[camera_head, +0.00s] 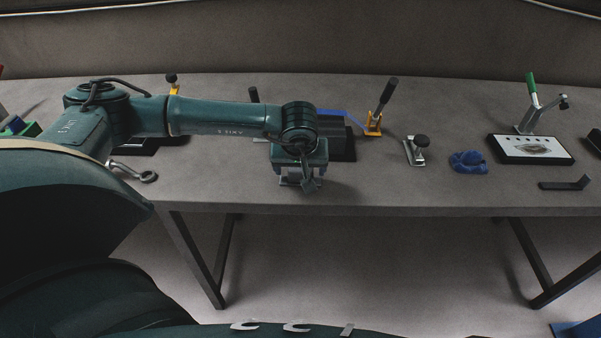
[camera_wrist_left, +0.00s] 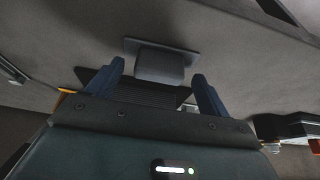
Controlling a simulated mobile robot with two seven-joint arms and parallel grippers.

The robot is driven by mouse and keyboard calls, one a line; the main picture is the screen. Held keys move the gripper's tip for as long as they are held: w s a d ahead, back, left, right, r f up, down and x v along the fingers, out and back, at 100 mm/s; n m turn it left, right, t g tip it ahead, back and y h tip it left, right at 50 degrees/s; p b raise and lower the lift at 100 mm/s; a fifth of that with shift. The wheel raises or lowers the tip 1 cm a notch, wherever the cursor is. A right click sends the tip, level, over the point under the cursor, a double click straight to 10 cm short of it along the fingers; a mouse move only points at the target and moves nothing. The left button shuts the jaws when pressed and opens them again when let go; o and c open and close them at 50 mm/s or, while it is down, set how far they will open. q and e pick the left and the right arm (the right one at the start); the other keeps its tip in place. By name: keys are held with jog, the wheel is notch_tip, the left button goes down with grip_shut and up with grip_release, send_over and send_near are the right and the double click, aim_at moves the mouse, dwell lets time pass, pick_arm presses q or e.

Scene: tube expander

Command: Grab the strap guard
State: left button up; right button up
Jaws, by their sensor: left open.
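My left gripper (camera_head: 300,182) hangs over the front part of the table in the head view. It is open, with its two blue fingers (camera_wrist_left: 157,76) apart in the left wrist view. A grey block with a wider flat plate (camera_wrist_left: 160,60) shows just beyond and between the fingertips, and it looks like the strap guard. I see no finger closed on it. In the head view my gripper and arm largely hide that spot. My right gripper is not in view.
A black box (camera_head: 341,141) stands just behind my gripper. An orange clamp with a black handle (camera_head: 373,122), a metal clamp (camera_head: 416,150), a blue part (camera_head: 468,162) and a black-framed board (camera_head: 530,149) stand to the right. The table's front edge is close.

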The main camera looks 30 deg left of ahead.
pick_arm(q)
jog(key=shift+x, duration=0.95)
jog(key=shift+r, duration=0.1)
jog(key=shift+c, duration=0.2)
jog(key=c, duration=1)
